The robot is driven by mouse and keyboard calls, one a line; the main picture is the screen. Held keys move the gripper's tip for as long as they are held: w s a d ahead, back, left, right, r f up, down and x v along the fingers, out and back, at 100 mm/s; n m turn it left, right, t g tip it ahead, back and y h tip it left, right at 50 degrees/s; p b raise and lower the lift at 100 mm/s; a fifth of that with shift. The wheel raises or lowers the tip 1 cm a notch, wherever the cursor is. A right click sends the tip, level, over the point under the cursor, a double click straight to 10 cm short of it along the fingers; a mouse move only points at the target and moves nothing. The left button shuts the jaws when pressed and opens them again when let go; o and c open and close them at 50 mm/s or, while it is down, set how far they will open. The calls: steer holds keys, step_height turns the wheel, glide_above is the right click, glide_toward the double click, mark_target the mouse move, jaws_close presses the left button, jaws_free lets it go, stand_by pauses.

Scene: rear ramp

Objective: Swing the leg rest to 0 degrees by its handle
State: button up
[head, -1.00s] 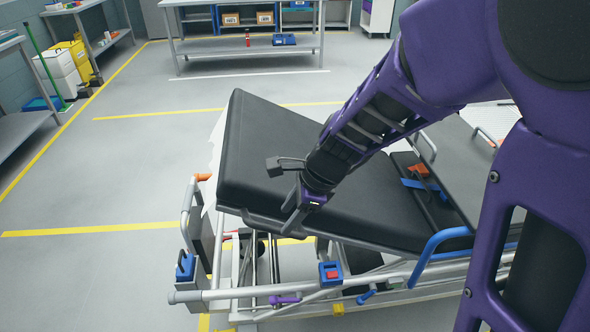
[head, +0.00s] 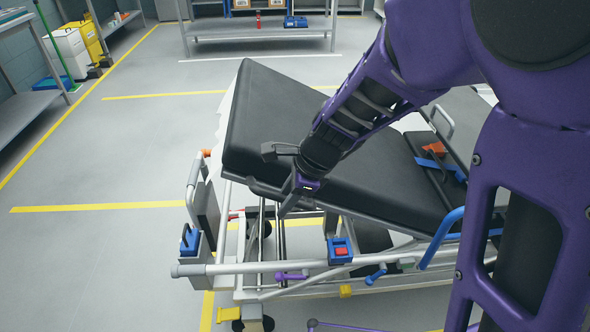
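The leg rest (head: 300,120) is the thick black padded section of a wheeled stretcher. It is tilted, with its far-left end raised above the stretcher's grey metal frame (head: 245,267). My gripper (head: 278,181) is at the leg rest's near side edge, towards the raised end. Its two dark fingers are spread apart, one over the pad and one in front of the side edge. I cannot make out the handle; it may be hidden behind my gripper. I cannot tell whether the fingers touch the leg rest.
A blue latch with a red button (head: 340,251) and a purple lever (head: 291,276) are on the near frame. A blue side rail (head: 441,238) stands to the right. A workbench (head: 260,33) is far back. Floor left of the stretcher is clear.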

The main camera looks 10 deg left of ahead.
jaws_close()
stand_by(1.1)
